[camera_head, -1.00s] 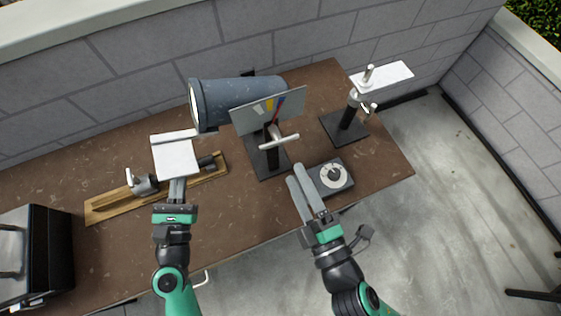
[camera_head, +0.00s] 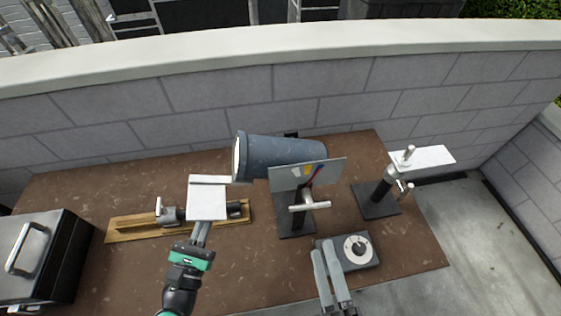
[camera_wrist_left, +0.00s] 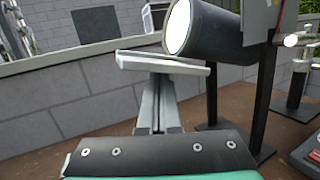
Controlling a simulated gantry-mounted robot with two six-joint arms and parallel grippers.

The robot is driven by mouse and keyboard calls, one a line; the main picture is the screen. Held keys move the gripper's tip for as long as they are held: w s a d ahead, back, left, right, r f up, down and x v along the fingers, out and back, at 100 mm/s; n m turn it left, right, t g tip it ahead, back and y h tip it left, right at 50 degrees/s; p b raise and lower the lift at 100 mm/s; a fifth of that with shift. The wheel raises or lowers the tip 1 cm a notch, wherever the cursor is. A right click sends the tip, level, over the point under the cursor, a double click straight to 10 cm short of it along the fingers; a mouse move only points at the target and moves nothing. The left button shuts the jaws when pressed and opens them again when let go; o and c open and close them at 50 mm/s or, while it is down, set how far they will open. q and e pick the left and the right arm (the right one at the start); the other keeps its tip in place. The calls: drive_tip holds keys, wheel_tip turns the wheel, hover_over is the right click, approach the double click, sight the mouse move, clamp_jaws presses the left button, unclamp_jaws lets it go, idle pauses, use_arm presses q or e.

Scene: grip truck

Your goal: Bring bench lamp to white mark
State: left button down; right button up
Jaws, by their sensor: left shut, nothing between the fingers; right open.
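The bench lamp (camera_head: 275,153) is a blue-grey cylinder lying sideways above the bench, its bright lens facing left; the left wrist view also shows it (camera_wrist_left: 222,35). Its support is partly hidden behind a grey panel. I cannot tell which white surface is the mark. A white square plate (camera_head: 207,201) stands just beyond my left gripper (camera_head: 203,230); a longer white plate (camera_head: 430,157) is at the right. My left gripper is shut and empty, its tips at or just under the square plate's near edge.
The grey panel (camera_head: 325,171) with coloured stripes and a T-handle stands before the lamp. The dial box (camera_head: 362,251) sits near the front edge. A wooden board with metal fittings (camera_head: 125,228) and a black-and-silver case (camera_head: 45,255) are at the left. A block wall runs behind.

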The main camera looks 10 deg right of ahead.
use_arm(q)
drive_tip(key=shift+f, duration=0.1)
drive_tip(key=shift+d+f+b, duration=0.15)
drive_tip(key=shift+f+b, duration=1)
drive_tip(key=shift+f, duration=0.05)
drive_tip(key=shift+d+f+b, duration=0.15)
drive_tip(key=shift+f+b, duration=1)
drive_tip(key=shift+f, duration=0.15)
drive_tip(key=f+b, duration=0.1)
drive_tip(key=d+f+b, duration=0.1)
drive_tip(key=f+b, duration=0.2)
drive_tip(key=shift+d+f, duration=0.2)
drive_tip(key=shift+d, duration=0.15)
idle(0.7)
